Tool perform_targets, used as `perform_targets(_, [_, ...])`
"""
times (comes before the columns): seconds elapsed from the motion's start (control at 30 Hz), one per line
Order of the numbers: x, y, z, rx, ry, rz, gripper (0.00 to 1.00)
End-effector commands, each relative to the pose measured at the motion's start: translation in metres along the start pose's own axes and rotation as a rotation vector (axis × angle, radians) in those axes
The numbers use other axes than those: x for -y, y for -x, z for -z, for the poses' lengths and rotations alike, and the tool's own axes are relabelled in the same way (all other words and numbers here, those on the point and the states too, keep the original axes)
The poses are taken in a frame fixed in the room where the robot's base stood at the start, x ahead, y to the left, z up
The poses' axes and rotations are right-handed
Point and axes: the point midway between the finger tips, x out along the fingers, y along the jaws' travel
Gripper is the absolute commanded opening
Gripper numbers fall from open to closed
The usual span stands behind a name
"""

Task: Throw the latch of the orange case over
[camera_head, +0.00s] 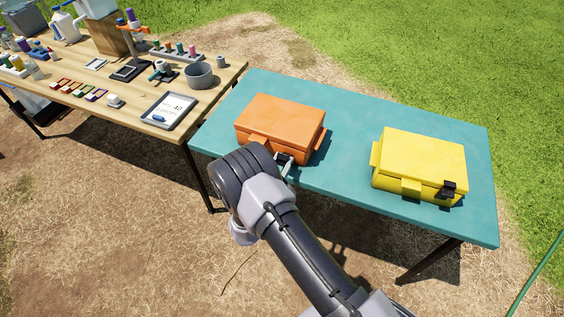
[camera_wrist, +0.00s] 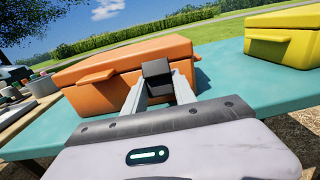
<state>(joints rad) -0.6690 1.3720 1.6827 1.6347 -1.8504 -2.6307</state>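The closed orange case (camera_head: 281,124) sits on the teal table, left of a yellow case. In the wrist view the orange case (camera_wrist: 100,93) fills the middle left, and its dark latch (camera_wrist: 156,69) stands on its front. My gripper (camera_wrist: 160,82) is at the front of the case, with its two pale fingers apart on either side of the latch. I cannot tell whether they touch it. In the head view my gripper (camera_head: 285,163) is at the case's front right and partly hidden behind my wrist.
The yellow case (camera_head: 420,162) with a black latch (camera_head: 449,188) stands to the right on the teal table (camera_head: 345,180). A wooden table (camera_head: 215,70) with bottles, a tray (camera_head: 170,111) and a grey pot (camera_head: 198,75) is at the left. The teal table is bare between the cases.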

Motion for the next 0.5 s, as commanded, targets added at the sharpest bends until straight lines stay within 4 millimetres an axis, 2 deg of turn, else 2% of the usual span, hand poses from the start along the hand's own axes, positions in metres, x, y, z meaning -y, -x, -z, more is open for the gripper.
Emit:
perform_targets(0.03, [0.000,0.000,0.000,0.000,0.000,0.000,0.05])
perform_targets(0.07, [0.000,0.000,0.000,0.000,0.000,0.000,0.00])
perform_targets(0.23, [0.001,0.000,0.007,0.027,0.001,0.002,0.00])
perform_targets(0.37, [0.001,0.001,0.021,0.138,-0.001,0.003,0.00])
perform_targets(0.5, [0.001,0.002,0.026,0.265,0.000,0.004,0.00])
